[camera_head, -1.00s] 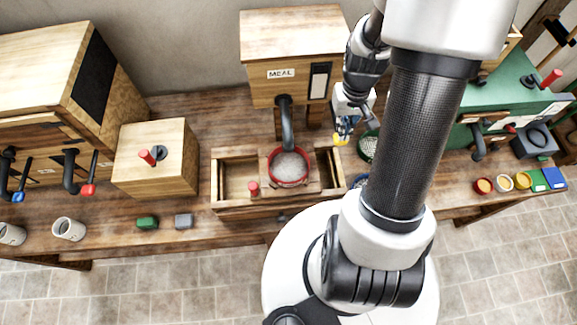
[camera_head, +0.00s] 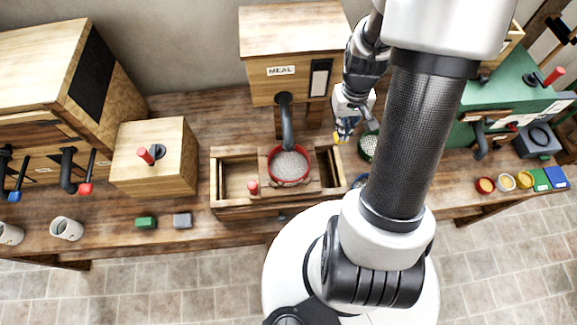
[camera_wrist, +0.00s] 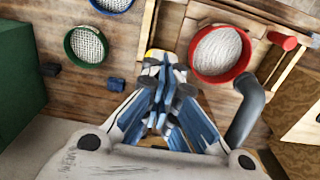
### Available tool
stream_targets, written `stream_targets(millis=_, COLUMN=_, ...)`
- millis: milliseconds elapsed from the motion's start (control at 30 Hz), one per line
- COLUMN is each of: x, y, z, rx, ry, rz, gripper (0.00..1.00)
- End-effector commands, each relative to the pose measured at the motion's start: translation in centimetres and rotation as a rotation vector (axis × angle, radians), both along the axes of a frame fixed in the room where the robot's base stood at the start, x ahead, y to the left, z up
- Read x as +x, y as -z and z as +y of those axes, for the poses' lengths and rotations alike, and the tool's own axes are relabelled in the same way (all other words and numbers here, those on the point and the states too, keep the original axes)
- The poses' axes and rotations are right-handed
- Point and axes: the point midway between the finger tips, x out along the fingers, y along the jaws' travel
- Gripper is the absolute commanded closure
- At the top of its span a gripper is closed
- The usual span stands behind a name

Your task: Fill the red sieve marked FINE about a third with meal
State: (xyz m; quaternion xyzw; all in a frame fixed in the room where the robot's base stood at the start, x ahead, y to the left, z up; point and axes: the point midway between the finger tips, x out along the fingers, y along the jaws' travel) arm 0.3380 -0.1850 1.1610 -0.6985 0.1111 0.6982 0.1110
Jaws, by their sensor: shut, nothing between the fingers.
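The red sieve (camera_head: 288,167) sits under the curved black spout (camera_head: 287,120) of the wooden box labelled MEAL (camera_head: 292,70). Pale meal covers its inside; the depth is hard to judge, and no FINE mark is readable. In the wrist view the red sieve (camera_wrist: 221,54) is at the upper right, with the spout (camera_wrist: 245,115) beside it. My gripper (camera_head: 343,134) is shut and empty, right of the spout and near the meal box. In the wrist view its closed fingertips (camera_wrist: 163,65) are left of the red sieve, apart from it.
A wooden frame (camera_head: 230,206) with a red-knobbed slide (camera_head: 253,187) surrounds the sieve. A green sieve (camera_wrist: 86,46) and a blue sieve (camera_wrist: 112,3) stand nearby. A green machine (camera_head: 505,88) is at right. Wooden boxes (camera_head: 155,160) and cups (camera_head: 67,229) are at left.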

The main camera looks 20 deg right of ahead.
Motion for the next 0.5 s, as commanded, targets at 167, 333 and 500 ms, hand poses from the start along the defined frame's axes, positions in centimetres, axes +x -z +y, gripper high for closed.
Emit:
stream_targets(millis=167, x=0.0, y=1.1, z=0.0, rx=0.000, ry=0.000, rz=0.000, gripper=1.00)
stream_targets(millis=333, x=0.0, y=2.0, z=0.0, rx=0.000, ry=0.000, rz=0.001, gripper=1.00)
stream_targets(millis=500, x=0.0, y=2.8, z=0.0, rx=0.000, ry=0.000, rz=0.001, gripper=1.00)
